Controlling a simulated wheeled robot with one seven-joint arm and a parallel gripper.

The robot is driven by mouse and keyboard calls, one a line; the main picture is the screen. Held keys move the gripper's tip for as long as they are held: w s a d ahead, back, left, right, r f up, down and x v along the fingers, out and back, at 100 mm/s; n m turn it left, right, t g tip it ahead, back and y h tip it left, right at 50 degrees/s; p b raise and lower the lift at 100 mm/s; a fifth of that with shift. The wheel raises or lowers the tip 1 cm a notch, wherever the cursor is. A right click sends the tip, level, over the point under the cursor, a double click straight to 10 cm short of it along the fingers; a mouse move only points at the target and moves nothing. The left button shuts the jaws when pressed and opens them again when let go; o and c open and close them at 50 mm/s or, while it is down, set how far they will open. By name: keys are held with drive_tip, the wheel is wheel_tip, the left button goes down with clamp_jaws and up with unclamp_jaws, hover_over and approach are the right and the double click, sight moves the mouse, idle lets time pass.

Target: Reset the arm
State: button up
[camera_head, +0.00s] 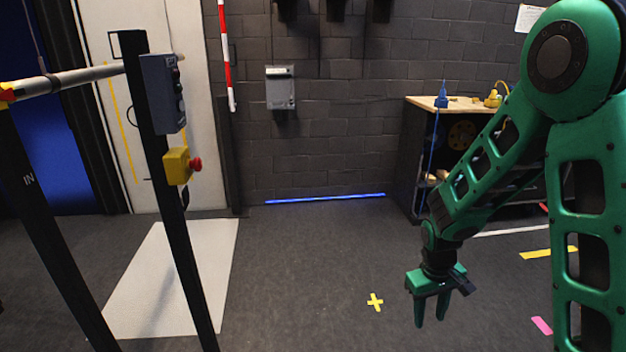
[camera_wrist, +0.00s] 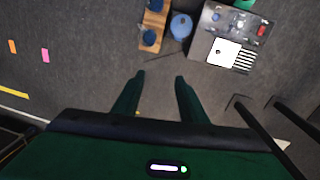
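My green arm comes in from the right in the head view and bends down at the elbow. My gripper (camera_head: 431,312) hangs at its end, pointing down above the dark floor (camera_head: 320,260). In the wrist view, my gripper (camera_wrist: 160,78) shows its two fingers apart, with only floor seen between them. It holds nothing and touches nothing that I can see.
A black frame with a grey box (camera_head: 163,93) and a yellow box with a red button (camera_head: 180,166) stands at the left. A wooden-topped bench (camera_head: 462,104) stands at the back right. In the wrist view, a grey panel (camera_wrist: 213,20) lies at the top right. The middle floor is clear.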

drive_tip(key=s+d+r+m, duration=0.5)
drive_tip(key=s+d+r, duration=0.5)
drive_tip(key=s+r, duration=0.25)
drive_tip(key=s+d+r+m, duration=0.1)
drive_tip(key=s+r+m, duration=0.1)
drive_tip(key=s, duration=0.4)
drive_tip(key=s+d+r+m+y, duration=0.1)
drive_tip(key=s+r, duration=0.3)
drive_tip(key=s, duration=0.2)
drive_tip(key=shift+s+r+m, duration=0.2)
drive_tip(key=shift+r+m, duration=0.15)
drive_tip(key=shift+m, duration=0.05)
drive_tip(key=shift+w, duration=0.1)
drive_tip(key=shift+w+f, duration=0.25)
drive_tip(key=shift+w, duration=0.25)
